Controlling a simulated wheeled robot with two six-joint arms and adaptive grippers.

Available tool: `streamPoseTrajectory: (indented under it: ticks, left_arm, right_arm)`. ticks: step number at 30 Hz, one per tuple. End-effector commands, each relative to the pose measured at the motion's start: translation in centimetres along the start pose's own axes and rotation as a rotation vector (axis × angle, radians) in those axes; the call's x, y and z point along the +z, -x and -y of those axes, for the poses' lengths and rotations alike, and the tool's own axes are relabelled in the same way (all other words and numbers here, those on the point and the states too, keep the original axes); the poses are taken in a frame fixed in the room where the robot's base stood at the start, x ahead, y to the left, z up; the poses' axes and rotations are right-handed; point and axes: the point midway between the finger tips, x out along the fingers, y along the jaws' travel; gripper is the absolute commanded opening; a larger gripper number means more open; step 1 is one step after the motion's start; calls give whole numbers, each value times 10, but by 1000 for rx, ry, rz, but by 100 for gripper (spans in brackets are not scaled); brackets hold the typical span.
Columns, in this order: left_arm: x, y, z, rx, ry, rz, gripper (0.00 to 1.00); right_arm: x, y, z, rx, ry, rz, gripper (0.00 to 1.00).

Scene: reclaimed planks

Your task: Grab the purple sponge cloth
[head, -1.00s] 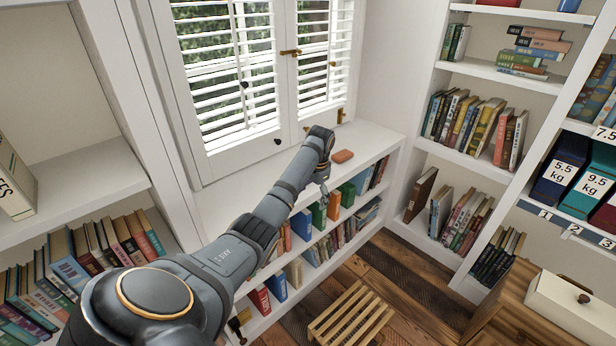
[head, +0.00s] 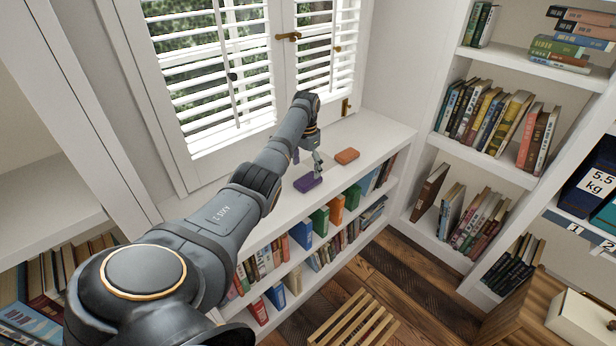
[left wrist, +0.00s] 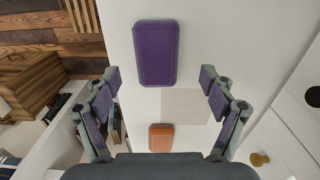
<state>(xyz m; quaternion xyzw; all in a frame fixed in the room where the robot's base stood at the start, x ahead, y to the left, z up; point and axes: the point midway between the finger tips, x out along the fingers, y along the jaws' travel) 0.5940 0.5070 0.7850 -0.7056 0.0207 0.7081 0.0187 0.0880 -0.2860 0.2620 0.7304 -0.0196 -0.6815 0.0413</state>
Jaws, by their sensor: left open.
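The purple sponge cloth (head: 308,182) lies flat on the white window-sill shelf top, near its front edge. In the left wrist view the purple sponge cloth (left wrist: 156,53) lies ahead of the fingertips, a little left of the middle between them. My left gripper (head: 316,160) is above the shelf top, close to the sponge. In the left wrist view my left gripper (left wrist: 160,82) has its fingers spread wide with nothing between them. My right gripper is in neither view.
An orange sponge (head: 347,156) lies on the same shelf top; it also shows in the left wrist view (left wrist: 161,137). A pale square patch (left wrist: 186,106) lies between the sponges. Books fill the shelves below. The shuttered window (head: 215,75) stands behind. A slatted wooden stool (head: 355,322) is on the floor.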

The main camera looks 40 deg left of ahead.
Motion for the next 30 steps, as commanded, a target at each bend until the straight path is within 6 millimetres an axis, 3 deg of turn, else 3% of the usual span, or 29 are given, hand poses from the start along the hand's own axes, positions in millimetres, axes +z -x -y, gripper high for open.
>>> streamPoseTrajectory:
  ticks: [3, 5, 11, 19, 30]
  left_arm:
    - [-1, -9, -1, 2, 0, 1, 83]
    - [-3, -20, -2, 3, -1, 2, 83]
    - [-5, -48, -3, 0, -1, -1, 83]
    - [-5, -51, -2, 0, -1, -1, 83]
    - [-5, -51, -2, 0, -1, -1, 35]
  right_arm:
    - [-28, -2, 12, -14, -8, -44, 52]
    - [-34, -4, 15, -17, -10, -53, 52]
    - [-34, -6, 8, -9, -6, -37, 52]
    - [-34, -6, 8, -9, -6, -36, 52]
    - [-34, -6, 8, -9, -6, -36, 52]
